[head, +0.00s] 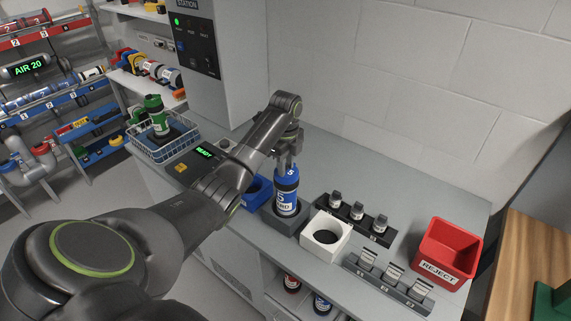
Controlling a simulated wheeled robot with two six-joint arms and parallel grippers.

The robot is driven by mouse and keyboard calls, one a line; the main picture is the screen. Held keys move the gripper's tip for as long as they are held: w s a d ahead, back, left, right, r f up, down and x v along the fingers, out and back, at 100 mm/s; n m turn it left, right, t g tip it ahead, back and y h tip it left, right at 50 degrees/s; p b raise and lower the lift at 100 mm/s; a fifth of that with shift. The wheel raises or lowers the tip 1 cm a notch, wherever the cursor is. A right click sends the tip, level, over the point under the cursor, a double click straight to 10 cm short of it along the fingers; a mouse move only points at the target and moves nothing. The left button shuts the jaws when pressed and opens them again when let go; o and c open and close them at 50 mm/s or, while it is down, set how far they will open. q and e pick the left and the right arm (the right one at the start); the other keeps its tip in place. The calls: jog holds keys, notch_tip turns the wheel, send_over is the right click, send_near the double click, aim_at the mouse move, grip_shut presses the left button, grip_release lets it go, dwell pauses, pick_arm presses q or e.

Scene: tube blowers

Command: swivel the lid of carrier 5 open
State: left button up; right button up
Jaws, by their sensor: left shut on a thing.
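Carrier 5 (286,197) is a blue cylinder with a white label. It stands upright in a dark grey holder block (289,221) on the grey counter. My left gripper (287,162) reaches down over it from above and is shut at its blue top, the lid (288,174). The fingers hide part of the lid, and I cannot see a gap in it. My right gripper is not in the head view.
A blue holder (257,191) stands left of the block and a white one (326,236) right of it. Small jars (357,211) sit in a dark rack beyond. A red reject bin (447,250) stands at the right. A wire basket (165,143) holds a green carrier (157,117).

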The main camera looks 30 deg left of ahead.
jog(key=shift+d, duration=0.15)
pick_arm(q)
jog(key=shift+d+n, duration=0.4)
jog(key=shift+n, duration=0.5)
jog(key=n, duration=0.1)
jog(key=d+n, duration=0.1)
jog(key=n, duration=0.2)
jog(key=shift+w+d, duration=0.35)
jog(key=w+d+n, duration=0.1)
jog(key=w+n, duration=0.6)
jog(key=n, duration=1.3)
jog(key=shift+f+b, duration=0.15)
jog(key=shift+b, duration=0.3)
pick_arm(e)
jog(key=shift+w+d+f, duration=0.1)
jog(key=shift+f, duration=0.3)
pick_arm(q)
jog(key=shift+w, duration=0.1)
